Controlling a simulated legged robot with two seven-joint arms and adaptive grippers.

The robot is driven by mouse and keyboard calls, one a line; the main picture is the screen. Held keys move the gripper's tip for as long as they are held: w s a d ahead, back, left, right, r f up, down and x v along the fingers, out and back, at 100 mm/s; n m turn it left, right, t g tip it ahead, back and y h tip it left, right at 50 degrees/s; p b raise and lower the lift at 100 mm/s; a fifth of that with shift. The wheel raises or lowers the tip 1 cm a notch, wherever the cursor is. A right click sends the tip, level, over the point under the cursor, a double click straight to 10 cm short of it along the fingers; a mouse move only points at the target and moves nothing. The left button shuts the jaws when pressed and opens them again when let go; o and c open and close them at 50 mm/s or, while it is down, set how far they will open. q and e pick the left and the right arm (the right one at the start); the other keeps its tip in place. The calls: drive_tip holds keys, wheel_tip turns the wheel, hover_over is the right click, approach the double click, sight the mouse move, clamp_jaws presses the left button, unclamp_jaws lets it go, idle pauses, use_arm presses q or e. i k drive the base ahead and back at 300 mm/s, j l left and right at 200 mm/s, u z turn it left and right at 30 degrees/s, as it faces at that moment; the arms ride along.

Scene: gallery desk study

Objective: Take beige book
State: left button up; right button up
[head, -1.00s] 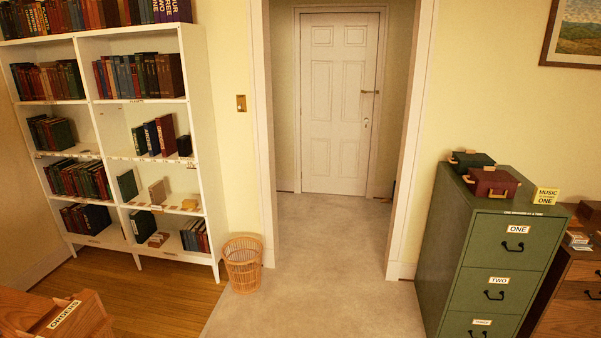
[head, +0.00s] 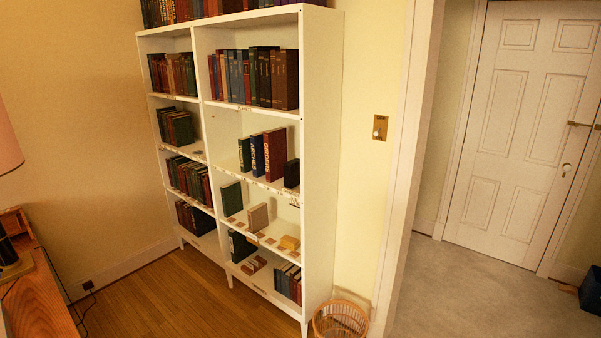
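A beige book (head: 258,217) stands upright on a lower shelf in the right column of the white bookcase (head: 320,150). A dark green book (head: 231,198) stands to its left, apart from it. A small yellowish block (head: 289,243) lies to its right on the same shelf. Neither of my grippers shows in the head view.
A wooden desk (head: 45,300) with a lamp takes up the left edge. A wicker basket (head: 340,320) stands by the bookcase's right front corner. The wooden floor (head: 165,285) before the bookcase is clear. A doorway leads to a white door (head: 520,120) at right.

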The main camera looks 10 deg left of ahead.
sight(257, 216)
drive_tip(key=i+j+u, duration=0.15)
drive_tip(key=i+u, duration=0.2)
drive_tip(key=i, duration=0.3)
drive_tip(key=i+u, duration=0.3)
drive_tip(key=i, duration=0.35)
drive_tip(key=i+l+u, duration=0.2)
drive_tip(key=i+u, duration=0.15)
drive_tip(key=i, duration=0.25)
